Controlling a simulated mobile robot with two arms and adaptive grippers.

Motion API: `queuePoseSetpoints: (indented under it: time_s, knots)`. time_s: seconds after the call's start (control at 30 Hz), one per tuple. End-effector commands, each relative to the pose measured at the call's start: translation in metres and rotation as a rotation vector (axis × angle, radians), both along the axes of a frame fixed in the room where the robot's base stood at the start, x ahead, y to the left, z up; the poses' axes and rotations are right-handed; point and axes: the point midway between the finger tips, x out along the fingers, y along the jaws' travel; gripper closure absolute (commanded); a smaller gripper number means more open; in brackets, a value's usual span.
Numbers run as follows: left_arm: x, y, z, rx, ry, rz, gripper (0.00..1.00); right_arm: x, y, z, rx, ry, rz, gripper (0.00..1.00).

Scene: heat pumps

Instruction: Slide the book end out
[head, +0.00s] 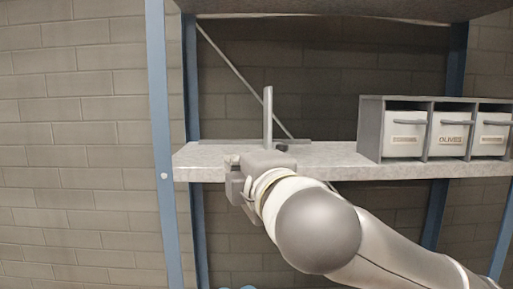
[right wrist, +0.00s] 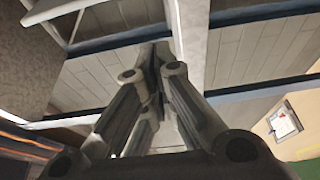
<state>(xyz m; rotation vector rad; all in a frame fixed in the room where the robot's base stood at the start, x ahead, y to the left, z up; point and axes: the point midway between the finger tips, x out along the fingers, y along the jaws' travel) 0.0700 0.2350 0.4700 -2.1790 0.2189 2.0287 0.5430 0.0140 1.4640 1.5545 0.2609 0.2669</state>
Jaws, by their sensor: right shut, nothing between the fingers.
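The book end (head: 268,117) is a thin grey upright plate on the pale shelf (head: 215,155). A flat grey strip at its foot, probably its base, lies along the back of the shelf. My right gripper (head: 236,184) is at the shelf's front edge, in front of the book end and a little to its left. The gripper body hides part of the shelf edge. In the right wrist view its fingers (right wrist: 150,62) are closed together with nothing between them. A pale upright strip stands behind them, but I cannot tell if it is the book end. My left gripper is not seen.
A grey rack (head: 371,128) with several labelled white bins stands on the shelf's right. Blue posts (head: 162,130) frame the shelf, and another shelf (head: 320,6) hangs above. A thin diagonal brace runs behind the book end. The shelf between book end and rack is mostly clear.

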Motion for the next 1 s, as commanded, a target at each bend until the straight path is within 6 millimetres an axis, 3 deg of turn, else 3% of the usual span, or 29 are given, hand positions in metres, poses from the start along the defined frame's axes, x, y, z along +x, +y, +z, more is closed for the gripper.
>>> queuePoseSetpoints:
  time_s: [0.2, 0.3, 0.5, 1.0]
  knots:
    - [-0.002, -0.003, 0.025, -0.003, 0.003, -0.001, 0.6, 0.045, 0.014, 0.004, 0.0, 0.004, -0.002, 1.0]
    - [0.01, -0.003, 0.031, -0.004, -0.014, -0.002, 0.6, 0.041, -0.005, 0.003, 0.001, 0.001, -0.003, 1.0]
    - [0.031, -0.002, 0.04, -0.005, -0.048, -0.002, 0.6, 0.041, -0.022, 0.001, 0.001, 0.0, -0.001, 1.0]
    - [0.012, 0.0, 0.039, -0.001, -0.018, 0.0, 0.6, 0.04, -0.028, 0.0, 0.001, 0.0, -0.001, 1.0]
